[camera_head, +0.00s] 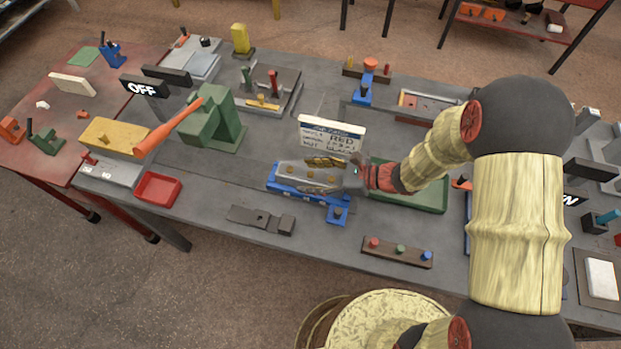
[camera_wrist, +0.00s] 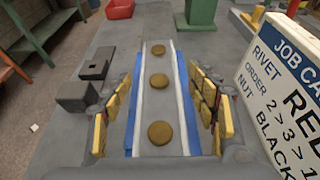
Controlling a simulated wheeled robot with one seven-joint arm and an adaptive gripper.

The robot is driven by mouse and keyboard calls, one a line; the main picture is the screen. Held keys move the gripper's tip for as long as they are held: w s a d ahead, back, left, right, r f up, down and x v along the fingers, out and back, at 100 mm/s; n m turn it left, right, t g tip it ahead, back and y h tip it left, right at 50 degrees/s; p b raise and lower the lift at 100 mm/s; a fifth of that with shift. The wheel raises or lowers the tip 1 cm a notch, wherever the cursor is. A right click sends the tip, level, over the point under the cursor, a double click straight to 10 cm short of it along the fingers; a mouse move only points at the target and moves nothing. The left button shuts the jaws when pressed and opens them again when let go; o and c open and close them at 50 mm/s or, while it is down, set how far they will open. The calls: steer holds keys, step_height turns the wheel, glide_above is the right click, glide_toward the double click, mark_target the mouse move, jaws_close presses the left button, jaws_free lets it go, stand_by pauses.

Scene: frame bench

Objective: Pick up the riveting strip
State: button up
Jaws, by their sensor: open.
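A grey strip with three round brass rivet heads lies along a blue fixture (camera_head: 285,188); I take it to be the riveting strip (camera_wrist: 160,105). In the head view part of it shows beside my gripper (camera_head: 325,170). In the wrist view the strip runs away from me between the fingers of my gripper (camera_wrist: 160,100), with white and blue edges along its sides. The yellow-padded fingers stand apart, one on each side of the strip. I cannot tell whether they touch it.
A job card (camera_head: 331,133) stands upright just behind the fixture, near the right finger in the wrist view. A dark flat piece with a hole (camera_head: 250,217) lies front left. A red tray (camera_head: 158,188), a green block (camera_head: 213,125) and a button strip (camera_head: 398,252) are around it.

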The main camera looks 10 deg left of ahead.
steer(key=shift+c, duration=1.1)
jaws_close()
